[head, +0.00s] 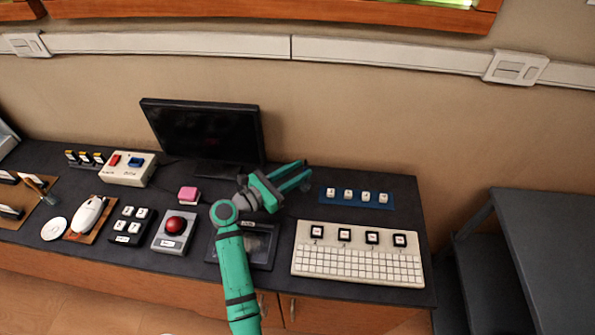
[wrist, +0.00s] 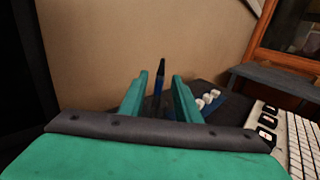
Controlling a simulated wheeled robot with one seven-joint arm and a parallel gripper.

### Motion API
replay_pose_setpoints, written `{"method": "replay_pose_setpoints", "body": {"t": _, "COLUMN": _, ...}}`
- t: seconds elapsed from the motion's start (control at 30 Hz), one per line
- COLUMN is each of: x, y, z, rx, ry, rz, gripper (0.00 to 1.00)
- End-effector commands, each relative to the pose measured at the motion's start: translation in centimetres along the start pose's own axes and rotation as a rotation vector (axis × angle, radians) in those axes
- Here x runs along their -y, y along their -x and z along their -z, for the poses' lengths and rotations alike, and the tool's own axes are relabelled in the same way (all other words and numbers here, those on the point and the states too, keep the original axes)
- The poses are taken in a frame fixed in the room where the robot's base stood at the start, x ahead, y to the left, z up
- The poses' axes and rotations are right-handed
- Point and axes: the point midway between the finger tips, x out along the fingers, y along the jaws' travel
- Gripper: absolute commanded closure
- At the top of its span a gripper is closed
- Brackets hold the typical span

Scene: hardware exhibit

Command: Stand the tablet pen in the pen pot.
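A slim pen with a dark tip and blue body (wrist: 161,72) stands roughly upright between my fingers in the wrist view. My gripper (wrist: 160,76) has its two green fingers apart, with gaps showing on both sides of the pen. Its lower end is hidden low between the fingers. In the head view my gripper (head: 298,177) is over the back of the desk, right of the monitor, and I cannot make out the pen there. A small greyish shape (head: 306,187) shows beside the fingertips; I cannot tell whether it is the pen pot.
The dark framed tablet (head: 262,262) lies in front, partly under my arm. A white keyboard (head: 358,264) and a blue strip with white keys (head: 378,203) are on the right. The monitor (head: 203,131), a pink block (head: 188,194) and a red-button box (head: 174,232) stand left.

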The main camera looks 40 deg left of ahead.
Motion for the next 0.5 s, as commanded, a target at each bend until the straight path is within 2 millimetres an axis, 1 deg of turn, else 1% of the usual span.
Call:
{"method": "replay_pose_setpoints", "body": {"t": 0.17, "x": 0.0, "y": 0.2, "z": 0.0, "rx": 0.000, "ry": 0.000, "rz": -0.001, "gripper": 0.70}}
{"method": "replay_pose_setpoints", "body": {"t": 0.27, "x": -0.1, "y": 0.9, "z": 0.0, "rx": 0.000, "ry": 0.000, "rz": -0.001, "gripper": 0.70}}
{"method": "replay_pose_setpoints", "body": {"t": 0.37, "x": -0.1, "y": 2.3, "z": -0.1, "rx": 0.001, "ry": 0.000, "rz": -0.002, "gripper": 0.70}}
{"method": "replay_pose_setpoints", "body": {"t": 0.5, "x": -0.1, "y": 5.0, "z": 0.0, "rx": 0.001, "ry": 0.001, "rz": -0.003, "gripper": 0.70}}
